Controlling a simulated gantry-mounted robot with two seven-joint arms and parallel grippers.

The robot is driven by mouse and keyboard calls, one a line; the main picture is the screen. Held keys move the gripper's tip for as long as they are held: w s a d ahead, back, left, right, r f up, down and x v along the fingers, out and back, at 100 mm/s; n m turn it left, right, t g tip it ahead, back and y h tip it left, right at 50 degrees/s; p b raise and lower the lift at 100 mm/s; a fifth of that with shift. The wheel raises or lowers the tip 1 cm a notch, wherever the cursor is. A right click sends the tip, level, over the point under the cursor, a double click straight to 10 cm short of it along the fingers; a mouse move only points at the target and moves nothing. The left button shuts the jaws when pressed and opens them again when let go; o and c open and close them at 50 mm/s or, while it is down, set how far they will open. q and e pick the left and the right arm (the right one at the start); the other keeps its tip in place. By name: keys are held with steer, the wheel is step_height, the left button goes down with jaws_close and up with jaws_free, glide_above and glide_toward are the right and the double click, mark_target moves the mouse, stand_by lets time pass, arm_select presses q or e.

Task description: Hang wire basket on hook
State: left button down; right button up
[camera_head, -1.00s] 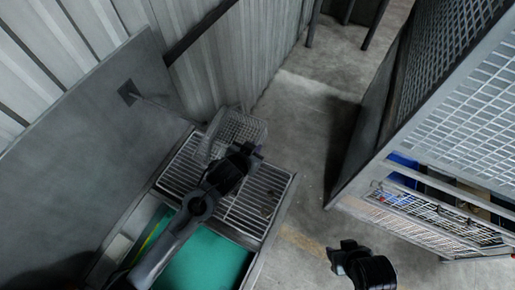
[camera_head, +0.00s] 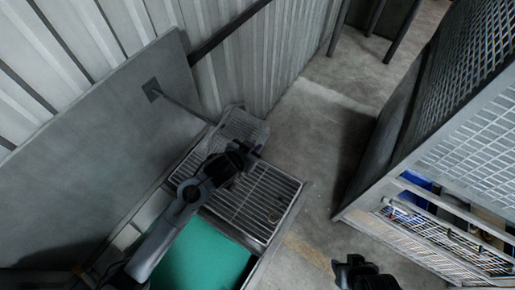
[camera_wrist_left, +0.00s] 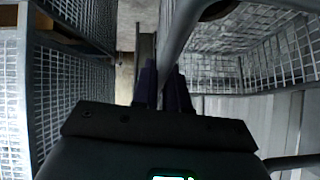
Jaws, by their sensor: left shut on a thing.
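The wire basket (camera_head: 248,124) is a grey mesh basket in the head view, above the far end of the slatted rack. My left gripper (camera_head: 241,155) is at its near side. In the left wrist view, the left fingers (camera_wrist_left: 164,88) are shut on a grey bar of the basket, whose mesh (camera_wrist_left: 275,62) fills the upper right. The hook (camera_head: 180,105) is a thin rod from a dark square plate on the grey panel. Its tip appears close to the basket's left edge; I cannot tell if they touch. My right gripper (camera_head: 352,268) is at the bottom, its fingers unclear.
The slatted rack (camera_head: 262,205) and a green surface (camera_head: 205,258) lie below the left arm. The grey panel (camera_head: 95,150) stands at left before a corrugated wall (camera_head: 240,60). A mesh cage (camera_head: 470,130) stands at right, with clear concrete floor (camera_head: 320,130) between.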

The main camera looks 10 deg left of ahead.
arm_select(q)
steer(key=shift+w+a, duration=0.3)
steer(key=shift+a, duration=0.35)
steer(key=shift+w+a, duration=0.3)
steer(key=shift+a, duration=0.3)
steer(key=shift+w+a+f, duration=0.2)
steer(key=shift+a+f, duration=0.25)
steer(key=shift+f, duration=0.35)
steer(key=shift+a+f, duration=0.1)
steer(key=shift+f, duration=0.35)
steer(key=shift+f, duration=0.1)
steer(key=c, duration=1.1)
jaws_free()
steer(key=shift+w, duration=0.1)
steer(key=shift+f, duration=0.1)
